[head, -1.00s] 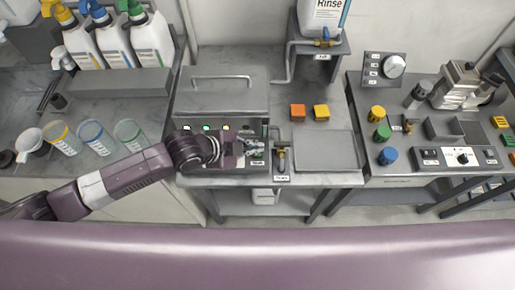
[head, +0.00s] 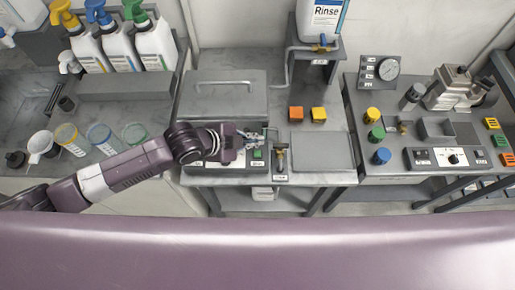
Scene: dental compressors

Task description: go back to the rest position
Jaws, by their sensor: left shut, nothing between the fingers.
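My left arm comes in from the left, and my left gripper (head: 256,137) hovers over the front panel of the grey lidded machine (head: 225,103) on the middle bench. The gripper is shut and nothing shows between its fingers. A green button (head: 257,154) shows just below the gripper, and the arm covers much of the panel. My right gripper is not in view.
A drain valve (head: 280,158) and an empty grey tray (head: 322,150) lie right of the gripper. Orange (head: 296,113) and yellow (head: 318,114) blocks sit behind. Measuring cups (head: 99,136) and pump bottles (head: 113,45) stand left. A Rinse container (head: 322,20) stands on a raised shelf.

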